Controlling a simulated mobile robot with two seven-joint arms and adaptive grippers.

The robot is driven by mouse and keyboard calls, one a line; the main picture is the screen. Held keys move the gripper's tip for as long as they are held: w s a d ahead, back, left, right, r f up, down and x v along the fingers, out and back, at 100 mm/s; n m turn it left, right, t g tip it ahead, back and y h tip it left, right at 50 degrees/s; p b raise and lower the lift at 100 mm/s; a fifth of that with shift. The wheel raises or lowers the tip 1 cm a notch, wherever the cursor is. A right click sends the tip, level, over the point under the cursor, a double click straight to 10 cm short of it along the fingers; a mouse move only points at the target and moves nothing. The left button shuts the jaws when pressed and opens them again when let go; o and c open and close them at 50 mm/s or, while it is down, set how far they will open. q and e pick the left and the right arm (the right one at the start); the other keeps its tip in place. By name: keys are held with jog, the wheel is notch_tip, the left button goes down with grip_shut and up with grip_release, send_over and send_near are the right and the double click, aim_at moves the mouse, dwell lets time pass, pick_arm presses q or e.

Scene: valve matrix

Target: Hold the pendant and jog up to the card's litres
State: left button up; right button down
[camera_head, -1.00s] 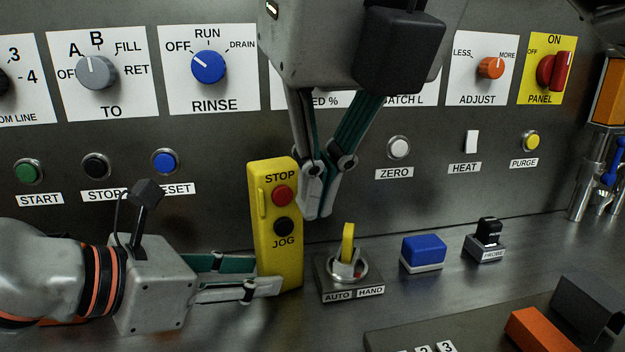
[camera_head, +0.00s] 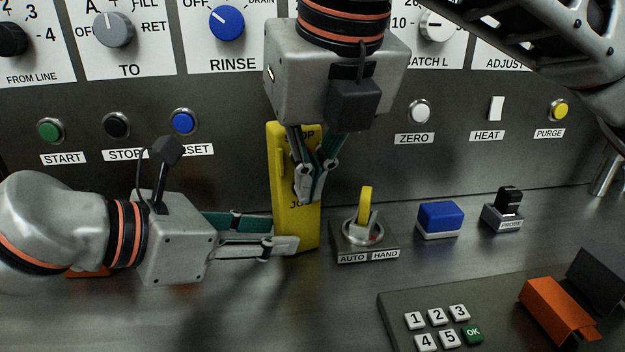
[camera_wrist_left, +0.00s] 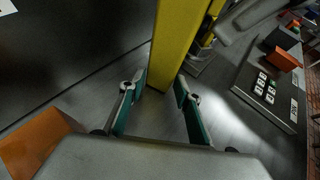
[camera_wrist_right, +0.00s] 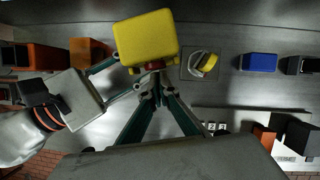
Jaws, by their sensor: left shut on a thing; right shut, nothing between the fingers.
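The yellow pendant (camera_head: 306,232) stands upright in the head view, its STOP and JOG labels partly covered. My left gripper (camera_head: 286,246) is shut on the pendant's lower part; its fingers flank the yellow body in the left wrist view (camera_wrist_left: 171,60). My right gripper (camera_head: 312,196) is shut and empty, its fingertips in front of the pendant's button face near the JOG label. In the right wrist view the fingertips (camera_wrist_right: 153,88) are close under the yellow pendant top (camera_wrist_right: 147,38), by a red button. Whether they touch the JOG button is hidden. The batch card and display are not visible.
The AUTO/HAND selector (camera_head: 363,236) stands just right of the pendant. A blue block (camera_head: 438,218) and the PROBE plug (camera_head: 505,213) are farther right. A keypad (camera_head: 440,325) and an orange box (camera_head: 556,308) lie at front right. START (camera_head: 50,130) is on the panel.

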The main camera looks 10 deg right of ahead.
jog(key=shift+w, duration=0.15)
jog(key=shift+w+a, duration=0.25)
jog(key=shift+w, duration=0.5)
pick_arm(q)
jog(key=shift+s, duration=0.15)
jog(key=shift+c, duration=0.3)
dwell(1.3)
pick_arm(e)
jog(key=s+d+r, duration=0.2)
jog(key=s+r, duration=0.5)
jog(key=r, duration=0.2)
jog(key=shift+s+r, duration=0.15)
jog(key=shift+s, duration=0.1)
pick_arm(q)
jog(key=shift+r, duration=0.1)
dwell(0.8)
